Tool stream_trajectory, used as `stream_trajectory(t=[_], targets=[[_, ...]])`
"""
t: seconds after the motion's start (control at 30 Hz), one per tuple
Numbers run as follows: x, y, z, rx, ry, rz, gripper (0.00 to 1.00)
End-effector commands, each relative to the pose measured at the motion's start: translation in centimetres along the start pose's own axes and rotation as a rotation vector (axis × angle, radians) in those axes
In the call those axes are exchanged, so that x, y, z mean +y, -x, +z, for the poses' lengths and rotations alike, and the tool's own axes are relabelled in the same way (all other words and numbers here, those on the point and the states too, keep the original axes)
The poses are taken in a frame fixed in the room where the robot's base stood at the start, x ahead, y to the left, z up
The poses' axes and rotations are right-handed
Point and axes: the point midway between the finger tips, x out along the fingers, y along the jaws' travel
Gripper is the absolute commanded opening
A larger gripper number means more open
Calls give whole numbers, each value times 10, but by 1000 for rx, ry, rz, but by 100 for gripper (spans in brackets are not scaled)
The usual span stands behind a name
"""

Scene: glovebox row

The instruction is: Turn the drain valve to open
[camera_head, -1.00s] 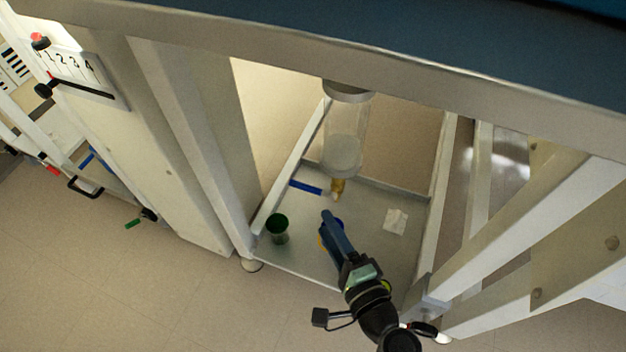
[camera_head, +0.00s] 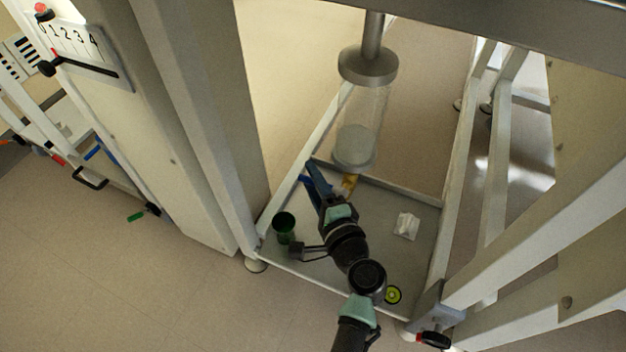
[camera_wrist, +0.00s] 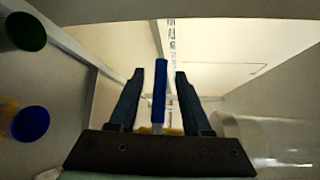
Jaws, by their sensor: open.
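The drain valve has a brass body (camera_head: 349,185) under a clear cylinder (camera_head: 360,130) that hangs above a grey tray (camera_head: 385,255). Its blue lever (camera_wrist: 159,90) sticks out sideways and is mostly hidden by my gripper in the head view. My gripper (camera_head: 314,172) reaches in low over the tray with its jaws open. In the wrist view the lever stands between the two dark fingers (camera_wrist: 156,80), with a visible gap on each side. Part of the brass body (camera_wrist: 173,131) shows behind the gripper's palm.
A green cup (camera_head: 284,228) stands on the tray left of my arm. A blue-rimmed cup (camera_wrist: 30,123) shows in the wrist view. A crumpled white paper (camera_head: 406,226) lies right of my arm. White frame legs (camera_head: 205,130) flank the tray, with a beam above.

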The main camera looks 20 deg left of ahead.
Motion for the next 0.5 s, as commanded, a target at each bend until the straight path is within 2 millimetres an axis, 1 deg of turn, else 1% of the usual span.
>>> stream_trajectory(t=[0.03, 0.07, 0.1, 0.17, 0.3, 0.33, 0.5], targets=[[0, 0, 0, 0, 0, 0, 48], [0, 0, 0, 0, 0, 0, 45], [0, 0, 0, 0, 0, 0, 38], [0, 0, 0, 0, 0, 0, 27], [0, 0, 0, 0, 0, 0, 2], [0, 0, 0, 0, 0, 0, 0], [0, 0, 0, 0, -1, 0, 0]])
